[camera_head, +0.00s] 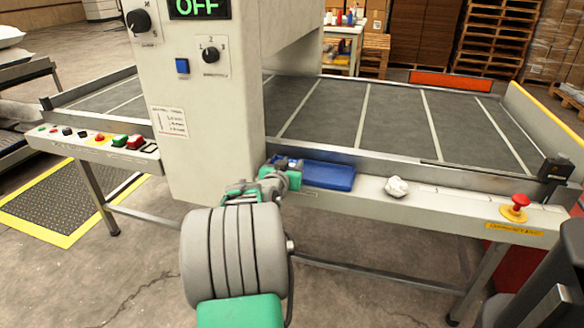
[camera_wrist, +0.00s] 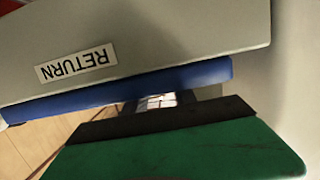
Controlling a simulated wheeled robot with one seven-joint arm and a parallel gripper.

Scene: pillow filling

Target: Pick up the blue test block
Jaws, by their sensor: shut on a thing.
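My gripper (camera_head: 280,178), with green parts, is at the left end of a blue tray (camera_head: 328,174) on the machine's front ledge. It is shut. A small dark bluish thing (camera_head: 286,163) shows at its fingertips; it appears to be the blue test block, but its shape is mostly hidden. In the wrist view, a green finger with a dark pad (camera_wrist: 165,122) lies close below a long blue edge (camera_wrist: 130,92), apparently the tray's. The other finger is not clear there.
A grey face with an upside-down RETURN label (camera_wrist: 76,64) fills the top of the wrist view. A crumpled white lump (camera_head: 396,187) and a red stop button (camera_head: 515,207) are right of the tray. The control column (camera_head: 205,125) rises close on the left.

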